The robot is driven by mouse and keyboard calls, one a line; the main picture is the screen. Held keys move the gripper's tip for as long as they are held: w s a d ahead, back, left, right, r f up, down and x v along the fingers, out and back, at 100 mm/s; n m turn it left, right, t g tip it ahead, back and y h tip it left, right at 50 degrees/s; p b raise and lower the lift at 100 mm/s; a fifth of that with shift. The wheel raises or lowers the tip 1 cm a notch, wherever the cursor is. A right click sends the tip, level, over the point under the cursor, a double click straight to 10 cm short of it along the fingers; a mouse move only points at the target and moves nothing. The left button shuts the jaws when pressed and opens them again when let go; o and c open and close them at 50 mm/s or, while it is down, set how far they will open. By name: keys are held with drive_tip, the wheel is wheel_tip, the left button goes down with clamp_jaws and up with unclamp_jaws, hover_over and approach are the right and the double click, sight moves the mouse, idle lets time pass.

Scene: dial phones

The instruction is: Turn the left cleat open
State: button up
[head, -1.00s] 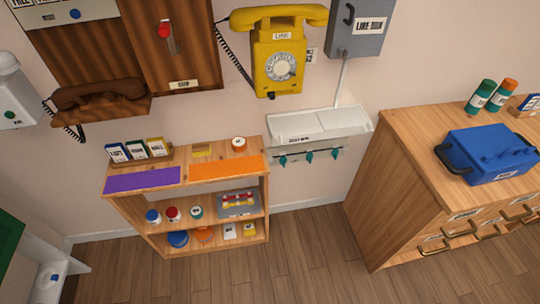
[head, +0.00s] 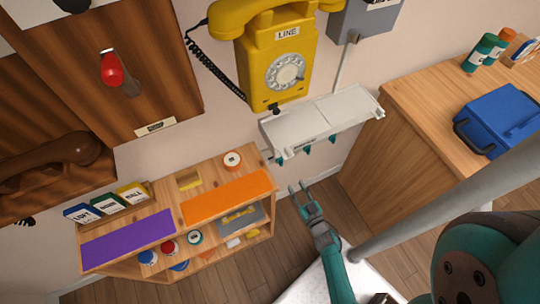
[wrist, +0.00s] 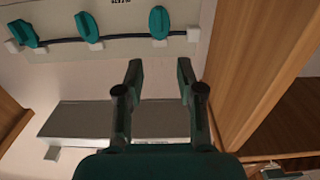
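Several teal cleats hang along the front of a white wall tray (head: 325,118) below the yellow phone. The left cleat (head: 281,160) is at the tray's left end in the head view. My gripper (head: 304,188) is open and empty, below and apart from the cleats. In the wrist view, teal cleats sit in a row on a pale panel along a dark cord, one at the left (wrist: 22,33), one in the middle (wrist: 88,26) and one at the right (wrist: 158,22). My open fingers (wrist: 157,75) are apart from them. I cannot match them surely to the head view.
A low wooden shelf (head: 227,196) with orange and purple mats stands left of the tray. A wooden cabinet (head: 385,165) stands on the right, with a blue box (head: 497,120) on top. The yellow phone (head: 275,60) hangs above. Wooden panels border both sides of the wrist view.

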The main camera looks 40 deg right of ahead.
sight(282, 163)
drive_tip(key=x, duration=1.1)
drive_tip(key=shift+w+d+f, duration=0.15)
drive_tip(key=shift+w, duration=0.1)
clamp_jaws()
